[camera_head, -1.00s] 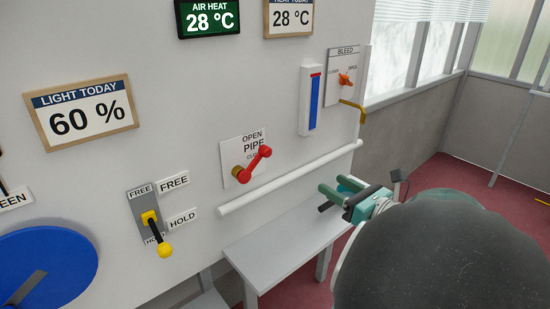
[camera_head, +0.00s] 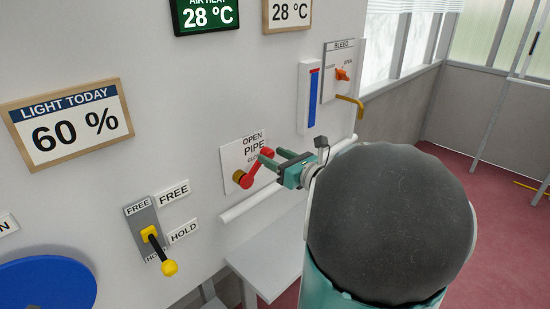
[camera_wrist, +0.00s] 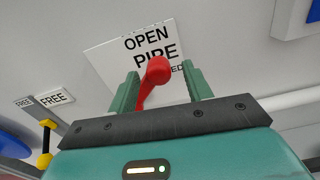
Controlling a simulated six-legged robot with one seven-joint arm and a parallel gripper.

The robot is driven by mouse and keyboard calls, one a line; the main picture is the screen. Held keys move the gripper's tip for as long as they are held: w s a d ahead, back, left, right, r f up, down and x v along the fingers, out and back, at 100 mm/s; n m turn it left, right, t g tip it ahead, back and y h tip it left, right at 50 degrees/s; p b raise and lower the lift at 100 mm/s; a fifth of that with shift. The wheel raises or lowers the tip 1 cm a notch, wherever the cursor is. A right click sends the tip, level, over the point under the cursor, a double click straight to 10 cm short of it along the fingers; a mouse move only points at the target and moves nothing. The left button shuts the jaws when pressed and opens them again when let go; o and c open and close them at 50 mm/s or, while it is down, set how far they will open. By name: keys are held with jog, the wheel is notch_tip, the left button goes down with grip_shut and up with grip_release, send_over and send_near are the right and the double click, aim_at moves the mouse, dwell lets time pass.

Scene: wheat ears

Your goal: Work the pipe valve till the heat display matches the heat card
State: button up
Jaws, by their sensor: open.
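The pipe valve is a red lever (camera_head: 254,169) on a brass stem, on a white plate (camera_head: 240,152) marked OPEN and PIPE. The lever points up and to the right. My gripper (camera_head: 274,158) is open at its knob end. In the wrist view the red knob (camera_wrist: 158,70) shows between the two green fingers of my gripper (camera_wrist: 160,88); whether they touch it is unclear. The green heat display (camera_head: 207,14) reads 28 °C. The wood-framed heat card (camera_head: 288,13) reads 28 °C. Their tops are cut off.
A white pipe (camera_head: 240,206) runs below the valve, above a grey bench (camera_head: 268,250). A yellow-handled FREE/HOLD lever (camera_head: 152,236) is at left. An orange BLEED knob (camera_head: 342,74) and a blue gauge (camera_head: 314,98) are at right. A LIGHT TODAY card (camera_head: 70,128) reads 60 %.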

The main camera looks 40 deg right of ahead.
grip_shut()
jog(key=shift+a+r+n, duration=0.3)
jog(key=shift+a+n, duration=0.05)
jog(key=shift+n, duration=0.15)
grip_release()
jog(key=shift+s, duration=0.1)
jog(key=s, duration=1.3)
jog(key=shift+s+d, duration=0.2)
jog(key=shift+s, duration=0.15)
